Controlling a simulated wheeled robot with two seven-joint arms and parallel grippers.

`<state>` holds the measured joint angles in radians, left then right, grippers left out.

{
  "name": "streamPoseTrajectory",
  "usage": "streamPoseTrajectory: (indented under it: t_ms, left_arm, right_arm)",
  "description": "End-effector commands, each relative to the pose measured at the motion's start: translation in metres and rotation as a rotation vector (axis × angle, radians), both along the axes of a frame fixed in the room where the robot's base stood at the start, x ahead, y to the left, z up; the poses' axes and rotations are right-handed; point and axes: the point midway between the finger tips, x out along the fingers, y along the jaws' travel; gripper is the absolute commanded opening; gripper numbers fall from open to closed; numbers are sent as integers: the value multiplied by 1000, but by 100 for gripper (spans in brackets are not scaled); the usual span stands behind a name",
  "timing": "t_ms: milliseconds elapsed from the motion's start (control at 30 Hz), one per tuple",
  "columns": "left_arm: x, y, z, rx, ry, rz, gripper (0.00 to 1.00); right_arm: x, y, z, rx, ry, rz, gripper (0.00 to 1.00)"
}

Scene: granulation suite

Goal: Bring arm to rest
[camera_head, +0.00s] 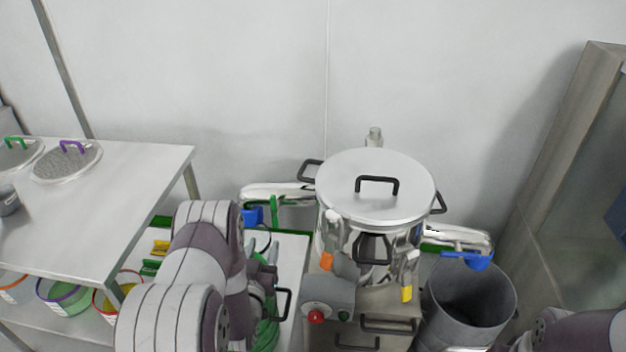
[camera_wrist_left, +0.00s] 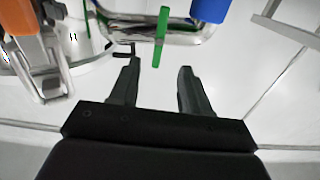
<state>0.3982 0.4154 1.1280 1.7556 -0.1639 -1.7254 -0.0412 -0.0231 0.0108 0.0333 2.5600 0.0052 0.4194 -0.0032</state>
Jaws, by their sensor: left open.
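My left arm comes in from the bottom left in the head view. Its gripper (camera_head: 262,272) is partly hidden behind my arm links, beside the steel pot on the left. In the left wrist view the two black fingers (camera_wrist_left: 160,78) are apart with nothing between them. A green bar (camera_wrist_left: 160,38) and a blue part (camera_wrist_left: 207,10) on a steel pipe show beyond the fingertips. A piece of my right arm shows at the bottom right of the head view; its gripper is outside the frame.
The lidded steel pot (camera_head: 335,190) has black handles and orange and yellow clamps. A grey bin (camera_head: 468,305) stands to its right. A steel table (camera_head: 90,215) with round lids (camera_head: 66,163) is at left, with colored-rim buckets (camera_head: 62,297) below. A cabinet (camera_head: 570,170) stands at right.

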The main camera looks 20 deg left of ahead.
Motion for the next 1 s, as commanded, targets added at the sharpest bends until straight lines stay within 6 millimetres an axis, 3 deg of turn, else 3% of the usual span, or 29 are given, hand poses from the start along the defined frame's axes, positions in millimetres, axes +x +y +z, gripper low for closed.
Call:
streamPoseTrajectory:
  t_ms: [167,300,367,467,600,700,833,1000]
  left_arm:
    - [8,-3,5,-7,47,-12,47]
    - [32,-27,23,-47,324,-70,47]
    - [28,-46,34,-73,504,-98,47]
    - [-7,-80,54,-112,809,-138,47]
    - [-84,-117,85,-148,1164,-179,47]
    - [-131,-131,101,-162,1332,-194,47]
    - [-159,-137,110,-168,1433,-203,47]
    - [-163,-138,109,-171,1448,-202,47]
  right_arm:
    - [0,0,4,0,0,0,43]
    - [0,0,20,0,0,0,43]
    - [0,0,27,0,0,0,43]
    - [0,0,39,0,0,0,43]
    - [0,0,50,0,0,0,43]
    - [0,0,53,0,0,0,43]
    - [0,0,54,0,0,0,43]
    - [0,0,54,0,0,0,43]
